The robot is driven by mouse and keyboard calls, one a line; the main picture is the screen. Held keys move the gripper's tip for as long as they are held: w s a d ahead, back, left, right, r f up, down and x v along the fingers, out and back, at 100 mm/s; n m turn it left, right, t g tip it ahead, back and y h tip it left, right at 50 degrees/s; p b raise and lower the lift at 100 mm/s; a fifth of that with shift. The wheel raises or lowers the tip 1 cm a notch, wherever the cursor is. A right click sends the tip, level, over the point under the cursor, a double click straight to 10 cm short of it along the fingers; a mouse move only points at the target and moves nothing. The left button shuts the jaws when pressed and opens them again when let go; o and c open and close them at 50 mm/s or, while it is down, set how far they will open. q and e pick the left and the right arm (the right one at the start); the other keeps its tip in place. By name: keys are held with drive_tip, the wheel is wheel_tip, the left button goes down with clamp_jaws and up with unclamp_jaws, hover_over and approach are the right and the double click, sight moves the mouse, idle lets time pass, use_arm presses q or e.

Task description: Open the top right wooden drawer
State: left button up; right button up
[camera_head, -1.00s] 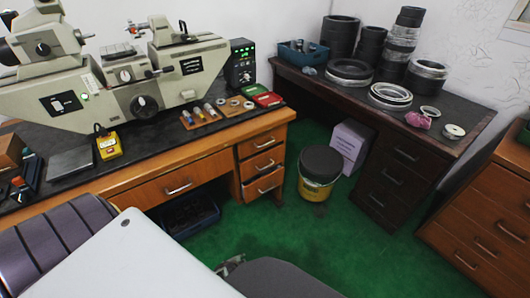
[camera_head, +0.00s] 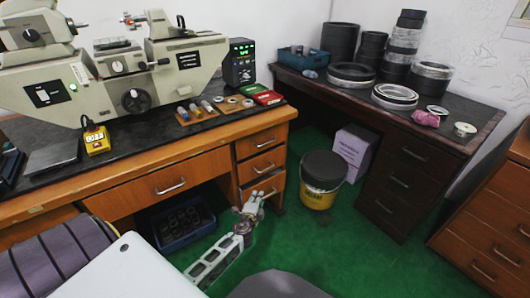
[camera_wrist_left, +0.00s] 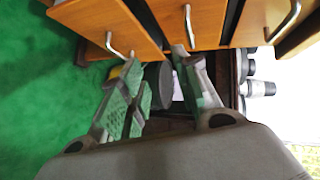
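The wooden desk has a stack of three drawers at its right end. The top right drawer (camera_head: 247,148) is shut, with a silver bar handle (camera_head: 265,143). The middle drawer (camera_head: 247,173) is below it, and the bottom drawer is partly hidden by my gripper. My left gripper (camera_head: 254,203) is low in front of the bottom drawer, below the top handle. In the left wrist view, turned sideways, the gripper (camera_wrist_left: 160,78) has its fingers spread with no object held. Several drawer fronts and handles (camera_wrist_left: 188,25) show beyond the fingertips, apart from them. My right gripper is out of view.
A yellow bucket with a black lid (camera_head: 318,195) stands on the green floor right of the drawers. A blue crate (camera_head: 185,240) sits under the desk. A dark desk (camera_head: 400,180) and another wooden cabinet (camera_head: 490,205) stand at the right.

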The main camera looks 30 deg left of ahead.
use_arm(q)
drive_tip(key=w+r+m+t+y+b, duration=0.1)
drive_tip(key=r+t+b, duration=0.1)
drive_tip(key=r, duration=0.6)
drive_tip(key=w+a+r+m+t+y+b, duration=0.1)
drive_tip(key=w+r+t+b, duration=0.1)
drive_tip(key=r, duration=0.5)
drive_tip(key=shift+w+a+r+m+b, duration=0.15)
drive_tip(key=shift+r+m+b, duration=0.15)
drive_tip(key=shift+r, duration=0.1)
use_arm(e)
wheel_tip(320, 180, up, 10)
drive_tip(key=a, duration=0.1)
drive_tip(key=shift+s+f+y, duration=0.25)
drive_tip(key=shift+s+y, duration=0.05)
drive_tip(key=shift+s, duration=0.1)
use_arm(q)
drive_tip(key=shift+w, duration=0.1)
drive_tip(key=x, duration=1.3)
drive_tip(key=shift+w+r, duration=0.2)
drive_tip(key=shift+w, duration=0.05)
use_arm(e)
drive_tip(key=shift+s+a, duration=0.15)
use_arm(q)
drive_tip(key=shift+a, duration=0.1)
drive_tip(key=shift+c, duration=0.5)
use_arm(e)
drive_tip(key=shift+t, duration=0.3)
